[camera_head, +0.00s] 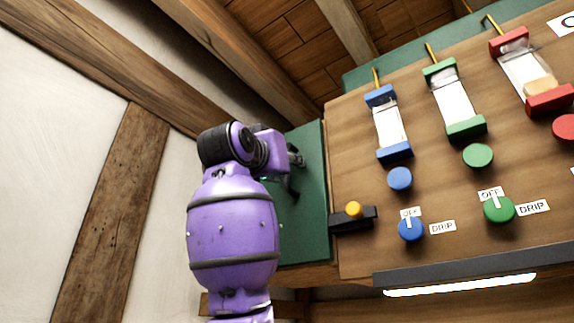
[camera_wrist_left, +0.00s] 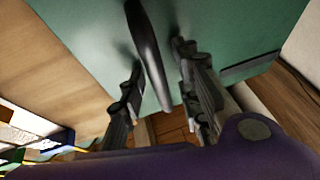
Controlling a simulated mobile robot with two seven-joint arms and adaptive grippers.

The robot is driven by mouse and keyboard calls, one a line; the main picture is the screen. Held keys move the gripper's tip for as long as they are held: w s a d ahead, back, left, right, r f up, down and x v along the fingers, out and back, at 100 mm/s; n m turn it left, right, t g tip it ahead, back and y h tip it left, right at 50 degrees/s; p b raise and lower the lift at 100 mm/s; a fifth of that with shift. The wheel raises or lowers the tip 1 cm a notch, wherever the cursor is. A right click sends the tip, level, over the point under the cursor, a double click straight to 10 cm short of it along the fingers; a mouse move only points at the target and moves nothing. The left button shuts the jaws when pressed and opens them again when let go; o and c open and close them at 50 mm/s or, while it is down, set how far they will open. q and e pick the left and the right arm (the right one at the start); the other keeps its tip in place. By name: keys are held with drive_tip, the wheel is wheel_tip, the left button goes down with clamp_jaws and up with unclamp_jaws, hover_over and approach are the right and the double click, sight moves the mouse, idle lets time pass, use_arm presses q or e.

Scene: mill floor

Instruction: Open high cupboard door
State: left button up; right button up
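A green cupboard door (camera_head: 308,225) stands at the left of the wooden dispenser panel, partly hidden behind my purple left arm. In the left wrist view the green door (camera_wrist_left: 225,35) fills the upper middle. A dark bar handle (camera_wrist_left: 148,50) stands out from it. My left gripper (camera_head: 292,172) is at the door face. In the wrist view its two fingers (camera_wrist_left: 160,95) are apart, one on each side of the handle, with visible gaps, so it is open around the bar. I cannot tell whether the door is fully closed. My right gripper is not in view.
The wooden panel (camera_head: 365,245) right of the door carries blue, green and red dispensers and knobs. A white wall (camera_head: 60,110) with timber beams is close on the left; a sloping beamed ceiling is above.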

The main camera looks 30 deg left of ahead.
use_arm(q)
drive_tip(key=shift+r, duration=0.1)
drive_tip(key=shift+s, duration=0.1)
clamp_jaws()
idle(0.4)
